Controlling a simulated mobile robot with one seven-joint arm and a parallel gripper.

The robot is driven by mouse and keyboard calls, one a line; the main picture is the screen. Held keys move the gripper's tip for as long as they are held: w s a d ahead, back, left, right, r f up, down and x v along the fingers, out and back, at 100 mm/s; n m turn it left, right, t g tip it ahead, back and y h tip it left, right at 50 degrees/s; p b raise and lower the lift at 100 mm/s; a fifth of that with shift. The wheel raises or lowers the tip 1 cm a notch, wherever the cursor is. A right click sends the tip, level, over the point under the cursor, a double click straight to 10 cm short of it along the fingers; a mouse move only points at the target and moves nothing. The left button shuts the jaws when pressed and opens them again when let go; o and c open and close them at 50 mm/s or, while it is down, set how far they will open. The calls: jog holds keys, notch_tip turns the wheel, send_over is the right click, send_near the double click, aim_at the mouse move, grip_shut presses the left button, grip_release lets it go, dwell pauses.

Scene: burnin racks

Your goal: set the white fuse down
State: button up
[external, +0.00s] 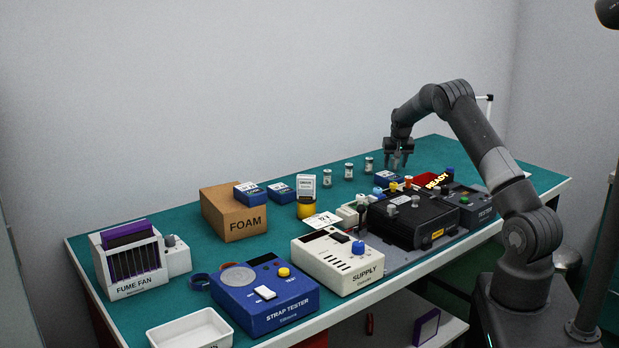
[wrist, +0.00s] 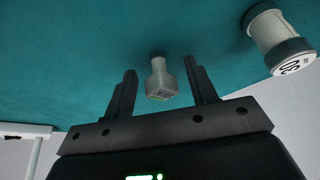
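My gripper (external: 399,161) hangs low over the green bench near its back edge, at the right in the external view. In the wrist view my gripper (wrist: 163,88) has its two fingers spread apart. A small pale grey-white piece (wrist: 158,80), which looks like the white fuse, is between the fingers, with a visible gap on each side. It has a rounded end toward the green surface and a squarer end toward the camera. I cannot tell for sure that it touches the bench. In the external view it is too small to make out clearly.
A small jar (wrist: 280,40) is beside the gripper in the wrist view. Several jars (external: 348,171) line the back of the bench. A blue box (external: 387,177) and the black fixture (external: 411,222) with coloured knobs are in front of the gripper. Bench right of it (external: 440,152) is clear.

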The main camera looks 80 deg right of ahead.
jog(key=v, duration=1.2)
jog(key=shift+r, duration=0.2)
jog(key=w+a+r+n+t, duration=0.15)
jog(key=w+a+r, duration=0.25)
jog(key=a, duration=0.5)
jog(key=w+a+r+n+y, duration=0.15)
jog(key=w+a+r, duration=0.25)
jog(key=a, duration=0.5)
jog(key=w+a+r+n+t, duration=0.15)
jog(key=w+a+r, duration=0.25)
jog(key=a, duration=0.5)
jog(key=s+a+r+n+y, duration=0.1)
jog(key=a+n, duration=0.1)
jog(key=a, duration=0.8)
jog(key=s+a+r+n, duration=0.1)
jog(key=a+r+n, duration=0.15)
jog(key=a, duration=0.75)
jog(key=s+a+f+n+t+y, duration=0.1)
jog(key=s+a+f+n, duration=0.1)
jog(key=s+a, duration=0.5)
jog(key=s+a+f+n+y, duration=0.1)
jog(key=s+a+f+n, duration=0.2)
jog(key=a, duration=1.1)
jog(key=s+n, duration=0.2)
jog(key=s, duration=0.3)
jog(key=shift+t, duration=0.4)
